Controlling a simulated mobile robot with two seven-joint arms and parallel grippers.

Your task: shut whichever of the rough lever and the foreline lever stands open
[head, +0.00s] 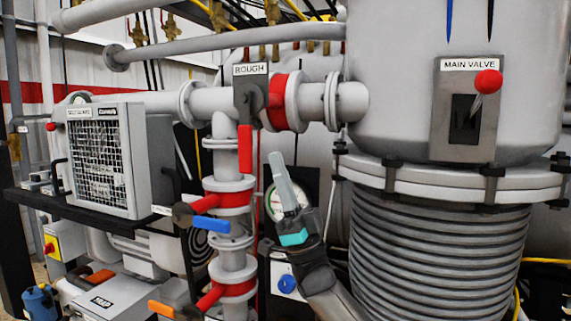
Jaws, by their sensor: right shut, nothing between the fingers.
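The rough lever (245,150) has a red handle that hangs straight down below the ROUGH plate (250,70), across the horizontal pipe. A blue-ended lever (210,223) lies roughly level across the vertical pipe below. An orange-ended lever (160,308) sits lower, at the bottom edge. No foreline label can be read, so I cannot tell which of these two is the foreline lever. My right gripper (279,165) is shut and empty, pointing up, to the right of and slightly below the red handle, apart from it in the picture. My left gripper is out of view.
The main valve plate (468,108) with its red knob is on the chamber at right, above the ribbed bellows (435,260). A round gauge (274,204) is partly behind my right gripper. A gauge box with a mesh front (98,155) stands on a black shelf at left.

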